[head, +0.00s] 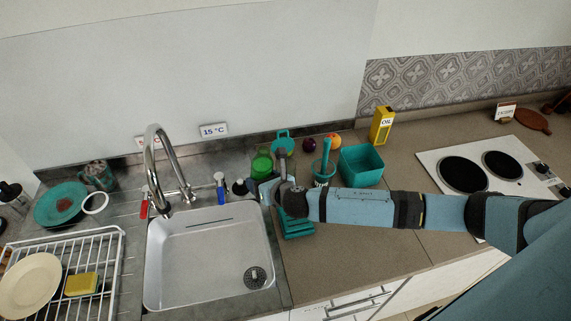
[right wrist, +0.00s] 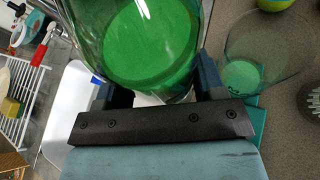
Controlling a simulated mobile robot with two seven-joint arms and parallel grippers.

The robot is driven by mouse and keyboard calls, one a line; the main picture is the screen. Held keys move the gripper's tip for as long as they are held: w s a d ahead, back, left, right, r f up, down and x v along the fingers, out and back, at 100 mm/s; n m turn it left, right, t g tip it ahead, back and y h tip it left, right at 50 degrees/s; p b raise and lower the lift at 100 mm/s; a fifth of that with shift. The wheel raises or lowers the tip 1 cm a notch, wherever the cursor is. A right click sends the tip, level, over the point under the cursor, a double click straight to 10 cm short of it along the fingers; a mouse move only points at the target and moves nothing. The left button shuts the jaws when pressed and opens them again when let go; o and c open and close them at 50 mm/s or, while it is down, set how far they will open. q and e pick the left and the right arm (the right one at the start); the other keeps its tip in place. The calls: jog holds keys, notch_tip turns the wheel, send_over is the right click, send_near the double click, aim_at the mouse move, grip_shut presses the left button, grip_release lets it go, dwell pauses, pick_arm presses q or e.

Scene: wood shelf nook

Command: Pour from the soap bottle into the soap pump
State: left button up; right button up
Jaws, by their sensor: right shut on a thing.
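A clear green bottle (head: 262,164), which I take as the soap bottle, is at the back edge of the counter, just right of the sink. In the right wrist view the bottle (right wrist: 150,45) fills the space between the fingers, with bright green liquid inside. My right gripper (head: 268,188) is shut on it; I cannot tell whether its base touches the counter. My left gripper is not in view.
The sink (head: 205,250) and tap (head: 160,150) are left of the gripper. A teal brush cup (head: 324,172), teal bin (head: 362,165) and yellow oil box (head: 382,126) stand right. A drying rack (head: 105,245) is far left. The counter before the hob is clear.

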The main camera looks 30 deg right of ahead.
aim_at(261, 172)
jog(key=shift+d+r+m+y, duration=0.1)
jog(key=shift+r+m+y, duration=0.5)
jog(key=shift+r, duration=0.4)
jog(key=shift+m+y, duration=0.3)
jog(key=shift+m, duration=0.4)
jog(key=shift+w+d+r+m+y, duration=0.1)
jog(key=shift+d+r+m+y, duration=0.2)
jog(key=shift+m+y, duration=0.15)
jog(key=shift+a+m, duration=0.15)
jog(key=shift+m, duration=0.1)
jog(key=shift+a+f+m+y, duration=0.1)
jog(key=shift+a+m+y, duration=0.05)
jog(key=shift+m+y, duration=0.25)
jog(key=shift+a+f+m+y, duration=0.2)
jog(key=shift+f+m, duration=0.1)
jog(key=shift+f, duration=0.15)
jog(key=shift+a+f+m+y, duration=0.2)
jog(key=shift+f+m, duration=0.1)
jog(key=shift+f, duration=0.1)
dwell(0.4)
jog(key=shift+a+r+m+y+b, duration=0.3)
jog(key=shift+r+m+y+b, duration=0.1)
jog(key=shift+r+m, duration=0.35)
dwell(1.1)
jog(key=shift+s+a+m+y+b, duration=0.15)
jog(key=shift+s+m+y+b, duration=0.1)
jog(key=shift+m+b, duration=0.4)
dwell(1.1)
jog(key=shift+r, duration=0.15)
